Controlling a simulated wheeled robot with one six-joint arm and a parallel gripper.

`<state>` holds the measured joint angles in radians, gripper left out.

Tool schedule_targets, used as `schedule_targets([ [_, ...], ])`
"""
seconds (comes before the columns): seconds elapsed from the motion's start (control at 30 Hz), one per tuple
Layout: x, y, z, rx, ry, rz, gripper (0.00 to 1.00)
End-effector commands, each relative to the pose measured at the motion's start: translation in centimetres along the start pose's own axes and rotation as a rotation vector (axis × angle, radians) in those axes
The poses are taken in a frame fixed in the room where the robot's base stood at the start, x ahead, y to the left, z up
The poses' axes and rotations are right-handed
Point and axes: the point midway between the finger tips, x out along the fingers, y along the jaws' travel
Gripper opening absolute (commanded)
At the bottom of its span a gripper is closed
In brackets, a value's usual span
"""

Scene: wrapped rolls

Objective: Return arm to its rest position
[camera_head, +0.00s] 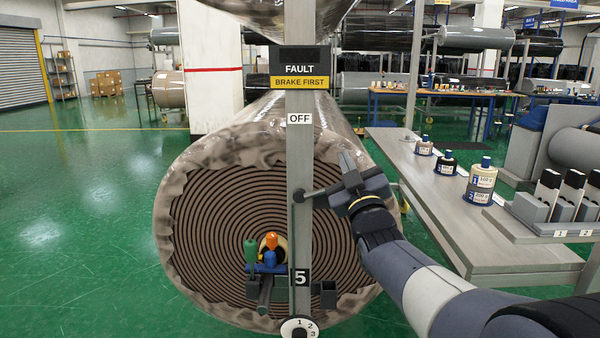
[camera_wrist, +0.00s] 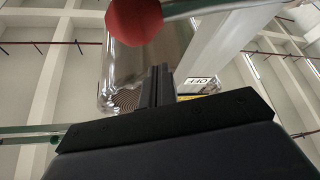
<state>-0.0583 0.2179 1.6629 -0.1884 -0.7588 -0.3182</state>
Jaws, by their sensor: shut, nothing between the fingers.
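My gripper (camera_head: 348,162) is to the right of the grey metal post (camera_head: 301,150), in front of the large wrapped roll (camera_head: 200,240). Its fingers point up and are shut with nothing between them. They also show shut in the wrist view (camera_wrist: 159,84). My arm reaches in from the lower right, bent at the wrist. A dark round knob (camera_head: 298,197) sits on the post just left of my gripper; I cannot tell if they touch. A red ball (camera_wrist: 133,20) on a rod shows near the top of the wrist view.
The post carries FAULT (camera_head: 300,68), BRAKE FIRST and OFF (camera_head: 299,119) signs, a 5 plate and a numbered dial (camera_head: 299,327). A grey bench (camera_head: 450,215) with bottles stands right. The green floor at left is clear.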

Motion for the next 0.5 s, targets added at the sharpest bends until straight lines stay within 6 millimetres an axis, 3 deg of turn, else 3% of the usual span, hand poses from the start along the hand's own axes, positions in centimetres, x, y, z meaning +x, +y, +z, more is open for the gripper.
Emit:
schedule_targets([
  [0.5, 1.5, -1.0, -2.8, -0.188, 0.0, -0.103, 0.0],
])
